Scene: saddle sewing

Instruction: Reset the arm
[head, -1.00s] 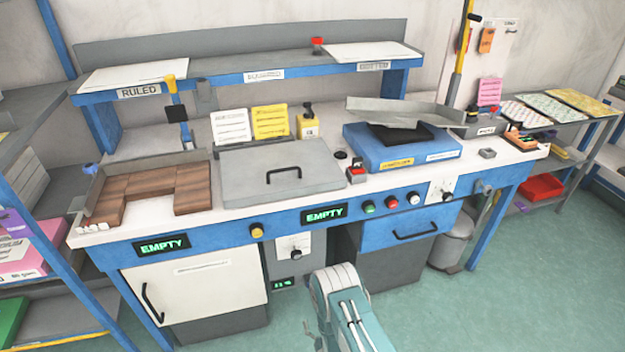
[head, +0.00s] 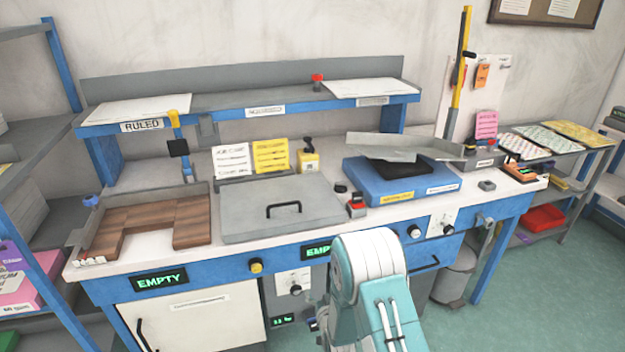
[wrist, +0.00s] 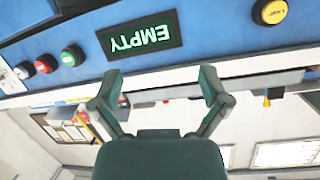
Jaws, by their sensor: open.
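My gripper (wrist: 158,92) shows in the wrist view with its two teal fingers spread wide and nothing between them. Beyond the fingers is the blue front panel (wrist: 215,50) of the workbench, upside down in this view, with a green-lit EMPTY display (wrist: 140,36). In the head view my teal arm rises at the bottom centre in front of the bench, and it covers part of the second EMPTY display (head: 318,250). The gripper itself is hidden behind the arm in the head view.
The bench holds a wooden block tray (head: 190,238), a grey lid with a handle (head: 270,222), a blue scale-like box (head: 385,188) and a red button (head: 356,205). A blue-legged shelf (head: 30,210) stands at left. Green floor (head: 530,310) is clear at right.

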